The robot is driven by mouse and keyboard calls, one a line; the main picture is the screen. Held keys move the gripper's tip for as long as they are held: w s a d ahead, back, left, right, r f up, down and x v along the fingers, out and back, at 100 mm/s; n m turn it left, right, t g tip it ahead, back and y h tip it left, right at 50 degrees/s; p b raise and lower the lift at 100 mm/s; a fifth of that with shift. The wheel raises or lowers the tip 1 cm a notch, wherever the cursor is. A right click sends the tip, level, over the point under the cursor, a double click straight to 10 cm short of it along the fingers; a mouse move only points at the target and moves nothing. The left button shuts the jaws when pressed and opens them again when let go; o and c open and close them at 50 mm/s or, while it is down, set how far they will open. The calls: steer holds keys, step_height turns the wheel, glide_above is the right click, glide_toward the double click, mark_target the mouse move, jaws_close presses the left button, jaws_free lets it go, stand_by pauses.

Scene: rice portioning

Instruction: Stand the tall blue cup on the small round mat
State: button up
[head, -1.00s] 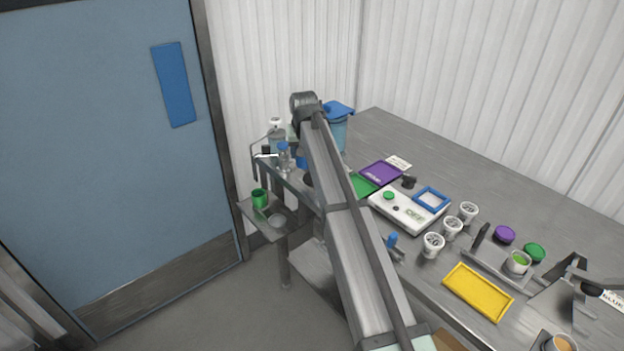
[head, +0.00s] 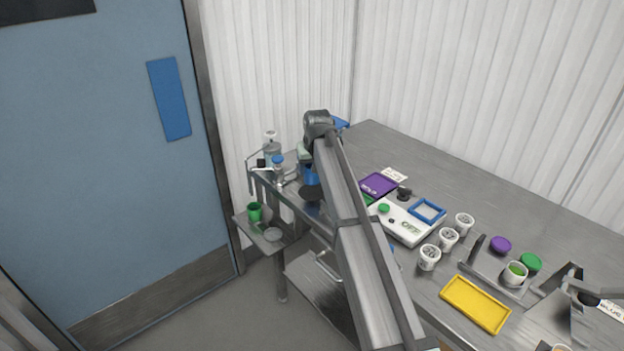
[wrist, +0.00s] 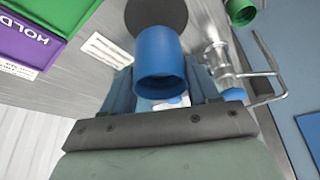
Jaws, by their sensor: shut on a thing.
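The tall blue cup (wrist: 160,62) is between the fingers of my gripper (wrist: 161,90) in the wrist view, and the gripper is shut on it. In the head view the cup (head: 310,174) shows just left of my arm, partly hidden by it. The small round mat (wrist: 157,14) is dark and flat, beyond the cup in the wrist view and partly covered by it. In the head view the mat (head: 310,193) lies on the counter, just below the cup in the picture. I cannot tell the gap between cup and counter.
A green cup (head: 254,212) sits on a lower side shelf. A purple tray (head: 378,185) and a white scale (head: 405,222) lie right of my arm.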

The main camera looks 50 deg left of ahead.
mark_target(312, 178)
steer(key=shift+f, duration=2.1)
steer(key=shift+f, duration=0.15)
steer(key=o, duration=1.1)
steer(key=v, duration=1.2)
